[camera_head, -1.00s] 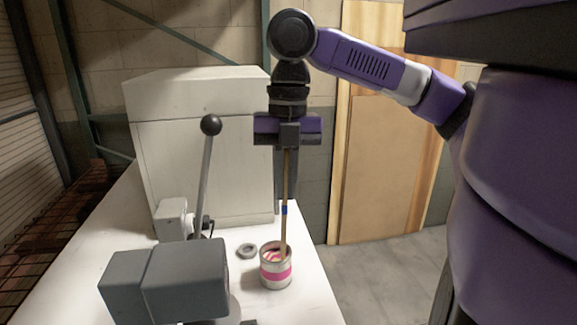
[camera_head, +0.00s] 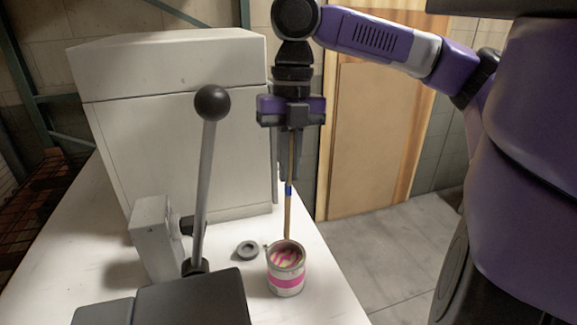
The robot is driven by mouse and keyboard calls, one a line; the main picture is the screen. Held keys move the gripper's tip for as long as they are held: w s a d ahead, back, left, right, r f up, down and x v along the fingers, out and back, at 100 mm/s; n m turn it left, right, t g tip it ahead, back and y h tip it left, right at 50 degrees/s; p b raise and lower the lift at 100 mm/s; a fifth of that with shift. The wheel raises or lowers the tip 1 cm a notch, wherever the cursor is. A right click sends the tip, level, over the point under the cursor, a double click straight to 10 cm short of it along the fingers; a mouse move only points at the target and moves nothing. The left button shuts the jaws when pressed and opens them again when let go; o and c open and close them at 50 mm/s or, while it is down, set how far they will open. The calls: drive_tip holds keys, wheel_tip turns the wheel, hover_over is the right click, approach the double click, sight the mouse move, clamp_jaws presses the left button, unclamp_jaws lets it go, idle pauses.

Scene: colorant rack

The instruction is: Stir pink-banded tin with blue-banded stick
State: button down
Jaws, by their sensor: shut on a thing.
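The pink-banded tin (camera_head: 286,284) stands upright and open on the white bench. Pink streaks show in its pale contents. My gripper (camera_head: 290,172) is above the tin, pointing down, shut on the upper part of the blue-banded stick (camera_head: 288,215). The stick is thin, wooden and nearly upright, with its blue band below the fingers. Its visible lower end meets the far rim of the tin. I cannot tell whether the tip is just above the rim or behind it.
A grey lid-like disc (camera_head: 248,249) lies left of the tin on the white bench (camera_head: 335,300). A lever with a black knob (camera_head: 212,103) rises at left, near a dark grey block (camera_head: 190,302). A large white cabinet (camera_head: 180,140) stands behind.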

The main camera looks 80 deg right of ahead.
sight(288, 219)
drive_tip(key=shift+d+f+b, duration=0.15)
drive_tip(key=shift+f+b, duration=0.45)
drive_tip(key=shift+f, duration=0.1)
drive_tip(key=shift+d+f+b, duration=0.15)
drive_tip(key=shift+f+b, duration=0.45)
drive_tip(key=shift+f, duration=0.1)
drive_tip(key=shift+a+f+b, duration=0.25)
drive_tip(key=shift+f+b, duration=0.5)
drive_tip(key=shift+f, duration=0.85)
drive_tip(key=shift+a+f+b, duration=0.25)
drive_tip(key=shift+f+b, duration=0.45)
drive_tip(key=shift+f, duration=0.9)
drive_tip(key=shift+a+f+b, duration=0.25)
drive_tip(key=shift+f+b, duration=0.5)
drive_tip(key=shift+f, duration=0.85)
